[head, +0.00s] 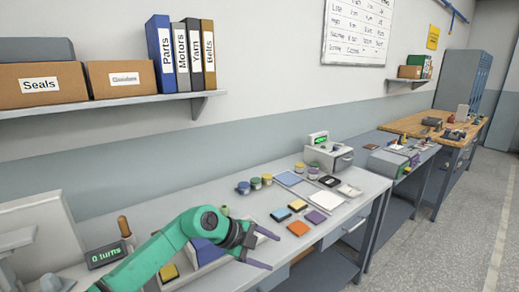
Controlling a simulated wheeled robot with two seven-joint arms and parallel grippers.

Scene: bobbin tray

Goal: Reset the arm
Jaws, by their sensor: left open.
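My left arm is green and reaches in from the lower left in the head view. Its dark left gripper (268,250) is open, with two purple-grey fingertips apart and nothing between them. It hangs over the front part of the light grey bench (337,232). A blue and white box-like thing (207,252) lies behind the wrist, partly hidden by it. My right gripper does not show.
Coloured pads, among them an orange one (298,228), lie right of the gripper. A shelf (100,105) hangs above.

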